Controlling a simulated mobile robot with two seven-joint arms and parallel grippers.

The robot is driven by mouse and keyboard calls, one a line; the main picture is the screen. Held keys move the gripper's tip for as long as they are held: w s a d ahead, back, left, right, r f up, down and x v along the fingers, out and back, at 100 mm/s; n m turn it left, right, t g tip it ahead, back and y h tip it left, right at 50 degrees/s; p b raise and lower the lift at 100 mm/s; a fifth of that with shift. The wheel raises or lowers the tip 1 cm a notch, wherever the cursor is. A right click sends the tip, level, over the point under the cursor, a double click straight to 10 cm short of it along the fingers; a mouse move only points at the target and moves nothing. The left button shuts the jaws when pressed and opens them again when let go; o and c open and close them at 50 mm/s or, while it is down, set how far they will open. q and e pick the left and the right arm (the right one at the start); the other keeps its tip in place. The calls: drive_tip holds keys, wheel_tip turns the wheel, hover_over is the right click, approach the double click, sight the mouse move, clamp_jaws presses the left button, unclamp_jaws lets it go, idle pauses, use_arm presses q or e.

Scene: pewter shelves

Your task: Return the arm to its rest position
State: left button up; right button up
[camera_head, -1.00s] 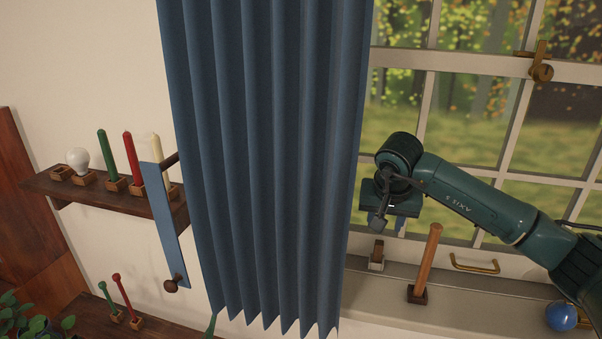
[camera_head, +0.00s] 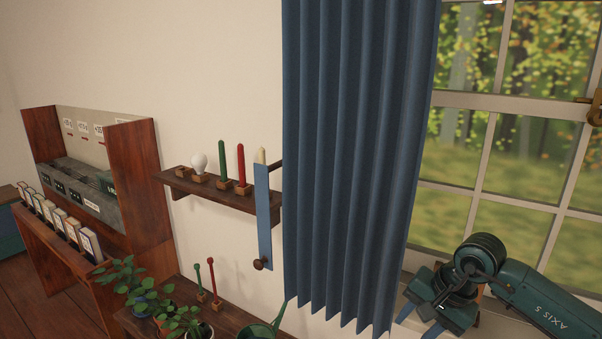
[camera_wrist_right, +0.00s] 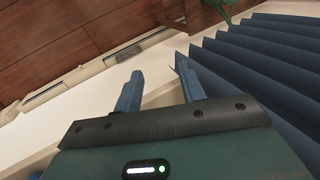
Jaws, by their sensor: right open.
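My right arm comes in from the lower right in the head view. Its gripper (camera_head: 420,322) hangs low in front of the window, right of the blue curtain (camera_head: 350,150). In the right wrist view, the two blue fingers (camera_wrist_right: 158,78) are spread apart with nothing between them. The curtain's folded lower edge (camera_wrist_right: 255,75) shows to the right of the fingers there; I cannot tell how near it is. My left gripper is in neither view.
A wall shelf (camera_head: 216,195) holds a bulb (camera_head: 199,163), a green candle (camera_head: 222,160), a red candle (camera_head: 241,165) and a pale candle. Potted plants (camera_head: 135,280) and a wooden rack (camera_head: 138,185) stand left.

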drive_tip(key=s+a+f+m+g+y, duration=0.1)
drive_tip(key=s+a+m+y, duration=0.15)
drive_tip(key=a, duration=0.35)
drive_tip(key=s+a+f+m+g+y, duration=0.1)
drive_tip(key=s+a+y, duration=0.2)
drive_tip(key=a+y, duration=0.15)
drive_tip(key=s+a+r+m+t+y+p, duration=0.1)
drive_tip(key=s+a+r+m+t+y, duration=0.2)
drive_tip(key=m, duration=0.8)
drive_tip(key=s+a+r+m+t+y+p, duration=0.1)
drive_tip(key=a+r+m+t+y, duration=0.4)
drive_tip(key=m, duration=0.6)
drive_tip(key=s+d+f+m+t+h, duration=0.25)
drive_tip(key=d+f+m+h, duration=0.4)
drive_tip(key=m, duration=0.75)
drive_tip(key=s+d+f+m+t+h, duration=0.1)
drive_tip(key=d+f+m+t+h, duration=0.25)
drive_tip(key=f+m+h, duration=0.8)
drive_tip(key=s+d+f+m+g+y, duration=0.1)
drive_tip(key=s+f+m+g+y, duration=0.2)
drive_tip(key=s+m, duration=0.4)
drive_tip(key=f+m+g+p, duration=0.1)
drive_tip(key=m, duration=0.2)
drive_tip(key=shift+s+d+f, duration=0.15)
drive_tip(key=shift+s+d, duration=0.15)
drive_tip(key=shift+s, duration=0.1)
drive_tip(key=shift+c, duration=0.4)
